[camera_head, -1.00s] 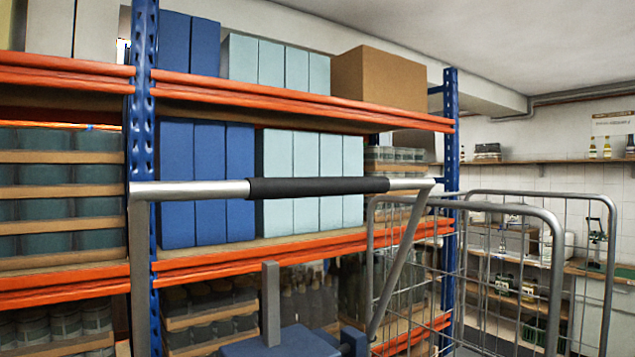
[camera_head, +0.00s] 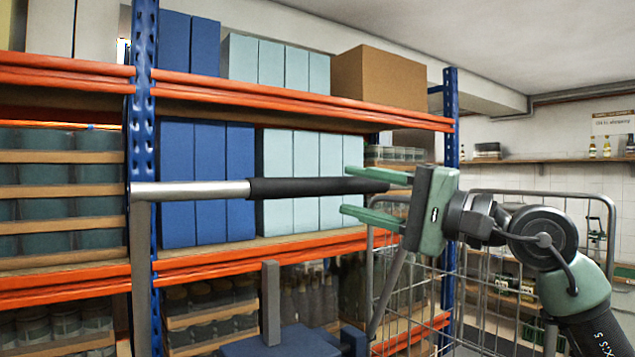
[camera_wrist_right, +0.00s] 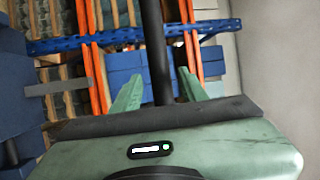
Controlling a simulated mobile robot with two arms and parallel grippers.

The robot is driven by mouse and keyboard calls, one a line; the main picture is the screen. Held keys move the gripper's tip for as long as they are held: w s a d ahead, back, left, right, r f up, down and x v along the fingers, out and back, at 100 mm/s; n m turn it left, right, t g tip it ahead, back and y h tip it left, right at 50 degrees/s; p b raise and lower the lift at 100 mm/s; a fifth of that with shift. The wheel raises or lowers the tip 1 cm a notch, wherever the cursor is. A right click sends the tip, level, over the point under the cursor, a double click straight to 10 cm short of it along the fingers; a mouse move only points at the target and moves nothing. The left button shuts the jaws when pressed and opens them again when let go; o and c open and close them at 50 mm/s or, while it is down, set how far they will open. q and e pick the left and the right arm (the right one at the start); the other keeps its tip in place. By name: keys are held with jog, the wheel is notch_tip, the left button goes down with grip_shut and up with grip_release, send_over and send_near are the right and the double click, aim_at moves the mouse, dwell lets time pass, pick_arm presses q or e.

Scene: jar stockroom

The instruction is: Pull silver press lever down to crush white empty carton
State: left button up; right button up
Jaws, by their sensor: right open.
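The silver press lever (camera_head: 193,190) crosses the head view as a level bar with a black grip (camera_head: 300,187), held up on grey side arms. Below it are the press's blue parts (camera_head: 285,343) and a grey upright post (camera_head: 270,300). My right gripper (camera_head: 343,190) is open at the right end of the black grip, one finger above and one below it in the picture. In the right wrist view the dark grip (camera_wrist_right: 156,50) runs between the two open fingers (camera_wrist_right: 159,72). I cannot tell whether they touch it. I see no white carton. My left gripper is out of view.
Behind the lever stands a blue and orange rack (camera_head: 300,94) with blue and pale boxes, a brown carton (camera_head: 378,80) and trays of jars. A wire roll cage (camera_head: 480,300) stands at the right, behind my right arm. A wall shelf (camera_head: 550,161) is farther back.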

aim_at(317, 184)
jog(key=p+x, duration=0.3)
jog(key=x, duration=0.3)
jog(key=shift+a+r, duration=0.15)
jog(key=shift+a, duration=0.15)
jog(key=shift+w+a+p, duration=0.35)
jog(key=shift+a+p, duration=0.1)
jog(key=shift+a, duration=0.05)
grip_shut()
dwell(0.7)
